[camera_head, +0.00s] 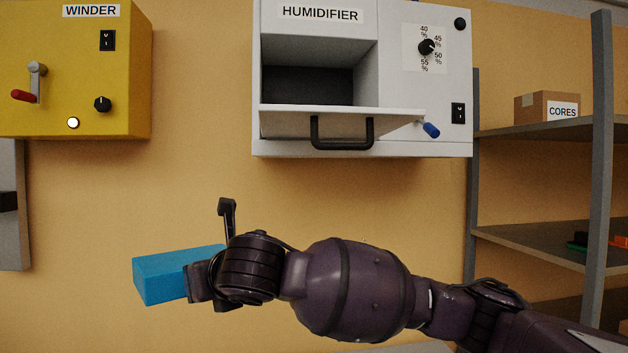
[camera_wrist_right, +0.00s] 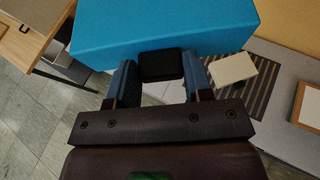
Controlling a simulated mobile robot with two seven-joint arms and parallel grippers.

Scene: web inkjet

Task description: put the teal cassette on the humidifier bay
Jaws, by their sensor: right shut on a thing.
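The teal cassette, a bright blue block (camera_head: 168,274), hangs in the air at the lower left of the head view, below the humidifier. It also fills the top of the right wrist view (camera_wrist_right: 165,30). My right gripper (camera_head: 200,280) is shut on it; in the wrist view the fingers (camera_wrist_right: 160,72) close on a dark block at its near side. The humidifier (camera_head: 270,140) is a white wall unit at top centre. Its bay (camera_head: 305,85) is open and looks empty, with a ledge and black handle (camera_head: 342,147) in front. My left gripper is not in view.
A yellow winder (camera_head: 125,75) with a red-tipped crank hangs at the left. A grey shelf rack (camera_head: 600,150) stands at the right with a cores box (camera_head: 546,107). A blue-tipped lever (camera_head: 431,130) sticks out beside the bay. The wall between cassette and humidifier is clear.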

